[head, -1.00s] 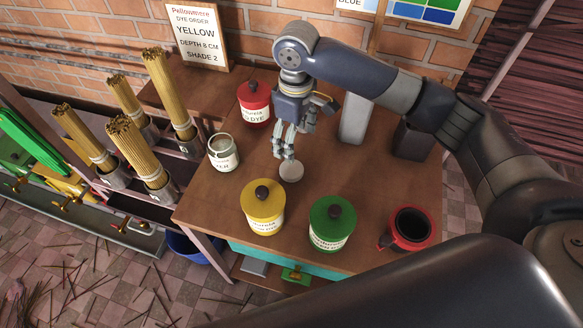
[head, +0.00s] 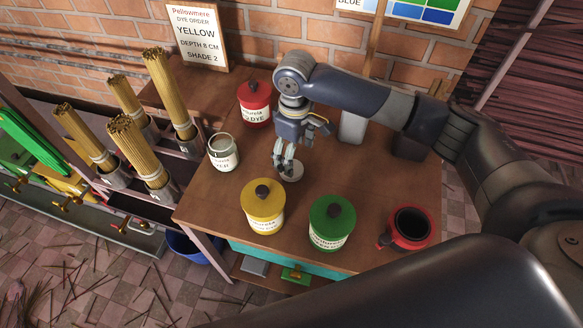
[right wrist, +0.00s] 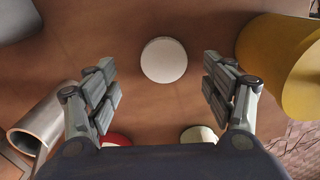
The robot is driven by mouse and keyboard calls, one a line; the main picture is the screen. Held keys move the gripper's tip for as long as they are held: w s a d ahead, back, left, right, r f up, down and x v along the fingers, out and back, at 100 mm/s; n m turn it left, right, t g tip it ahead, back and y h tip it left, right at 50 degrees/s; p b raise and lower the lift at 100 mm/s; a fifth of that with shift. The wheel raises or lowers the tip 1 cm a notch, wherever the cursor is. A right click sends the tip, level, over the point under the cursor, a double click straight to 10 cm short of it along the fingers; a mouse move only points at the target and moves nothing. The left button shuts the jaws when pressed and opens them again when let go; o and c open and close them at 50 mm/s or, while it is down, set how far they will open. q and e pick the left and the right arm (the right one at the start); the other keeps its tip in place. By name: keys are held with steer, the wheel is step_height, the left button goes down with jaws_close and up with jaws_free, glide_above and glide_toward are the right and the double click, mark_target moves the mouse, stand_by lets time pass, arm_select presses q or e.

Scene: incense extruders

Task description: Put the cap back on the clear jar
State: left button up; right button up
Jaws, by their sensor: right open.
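The clear jar (head: 222,152) stands upright and uncapped at the left of the wooden table, with a pale label on its front. A round, pale cap (head: 293,173) lies flat on the table to the right of the jar. My right gripper (head: 284,168) is at the cap, its fingers covering part of the cap's left side in the head view. In the right wrist view, the cap (right wrist: 164,60) is whole and centred beyond the two spread fingers (right wrist: 160,90), with nothing between them. My left gripper is not in view.
Yellow (head: 263,205) and green (head: 331,222) lidded jars stand in front of the cap. A red jar (head: 254,103) stands behind, and a red mug (head: 409,230) at the right. Bundles of sticks (head: 140,152) stand in holders left of the table.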

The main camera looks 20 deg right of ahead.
steer(key=f, duration=0.2)
steer(key=a+f, duration=0.1)
steer(key=f, duration=0.1)
steer(key=shift+w+f, duration=0.15)
steer(key=shift+f, duration=0.45)
steer(key=c, duration=0.7)
